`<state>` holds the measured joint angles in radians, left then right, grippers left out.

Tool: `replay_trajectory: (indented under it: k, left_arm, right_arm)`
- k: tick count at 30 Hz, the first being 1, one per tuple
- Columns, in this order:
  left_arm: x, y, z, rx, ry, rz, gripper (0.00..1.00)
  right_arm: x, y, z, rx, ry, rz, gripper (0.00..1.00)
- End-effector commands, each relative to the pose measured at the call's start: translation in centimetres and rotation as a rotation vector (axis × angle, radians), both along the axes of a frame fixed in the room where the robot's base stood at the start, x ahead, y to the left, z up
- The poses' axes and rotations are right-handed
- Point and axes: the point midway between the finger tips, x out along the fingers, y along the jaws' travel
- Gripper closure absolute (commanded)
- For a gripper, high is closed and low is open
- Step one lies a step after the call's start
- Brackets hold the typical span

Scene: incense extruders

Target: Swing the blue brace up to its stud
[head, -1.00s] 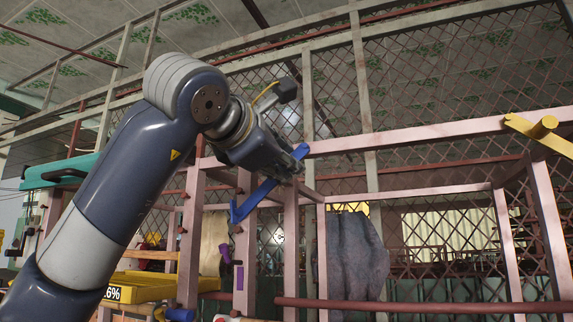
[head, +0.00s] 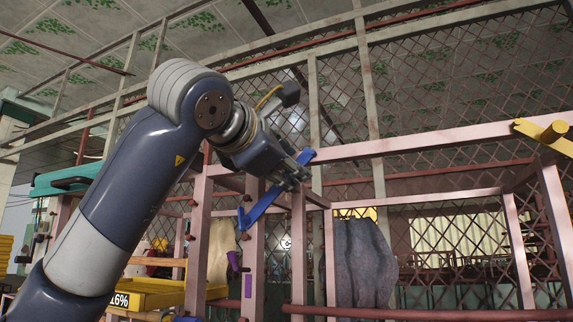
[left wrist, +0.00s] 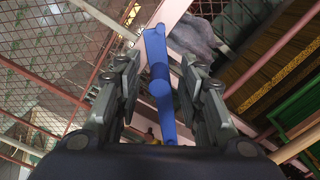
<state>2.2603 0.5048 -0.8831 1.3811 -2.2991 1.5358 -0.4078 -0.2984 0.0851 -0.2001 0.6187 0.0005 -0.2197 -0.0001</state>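The blue brace (head: 262,207) slants from lower left to upper right across the pink frame posts in the head view. Its upper end is by the left end of a pink beam. My left gripper (head: 294,174) is at its upper part and hides some of it. In the left wrist view the brace (left wrist: 157,50), with a round blue peg, lies between the two fingers of the left gripper (left wrist: 162,85). The fingers are spread, with a visible gap on each side. I cannot make out the brace's stud. My right gripper is not in view.
A yellow brace with a peg (head: 545,132) sits on the pink beam (head: 420,140) at the right. A purple part (head: 247,285) is on a post below. A grey cloth (head: 357,262) hangs behind the frame. A yellow bin (head: 160,293) stands lower left.

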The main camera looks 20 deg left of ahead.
Motion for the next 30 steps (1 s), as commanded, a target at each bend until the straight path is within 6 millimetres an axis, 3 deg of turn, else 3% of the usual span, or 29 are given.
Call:
replay_trajectory:
  k: [15, 21, 30]
  left_arm:
    - [-9.8, 0.5, 0.2, 0.001, -0.008, 0.001, 0.64]
    - [-11.6, 0.5, 0.1, 0.0, -0.005, 0.002, 0.64]
    - [-11.8, 0.5, 0.1, 0.0, -0.004, 0.001, 0.64]
  right_arm:
    - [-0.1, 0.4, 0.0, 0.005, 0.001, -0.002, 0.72]
    - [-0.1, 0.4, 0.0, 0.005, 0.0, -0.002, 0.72]
    - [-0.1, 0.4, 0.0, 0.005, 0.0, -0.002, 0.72]
